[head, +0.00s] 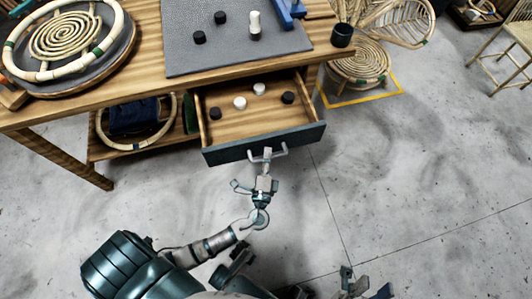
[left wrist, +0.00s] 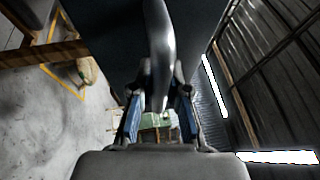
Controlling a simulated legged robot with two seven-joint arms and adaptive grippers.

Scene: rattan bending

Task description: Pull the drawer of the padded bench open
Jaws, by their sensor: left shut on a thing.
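The padded bench (head: 150,82) is a wooden table with a grey mat on top. Its drawer (head: 262,143) stands out from under the top, with its wooden inside showing and a dark front panel. Several black and white pegs lie in it. A pale metal handle (head: 283,150) sits on the front. My left gripper (head: 267,156) is shut on this handle. In the left wrist view the handle (left wrist: 160,50) runs between the blue-padded fingers, close to the dark drawer front (left wrist: 205,25). My right gripper (head: 367,285) is at the bottom edge, partly cut off, fingers apart and empty.
A lower shelf holds a rattan ring (head: 135,146). A rattan chair (head: 358,68) stands at the back right. The floor before the drawer is clear.

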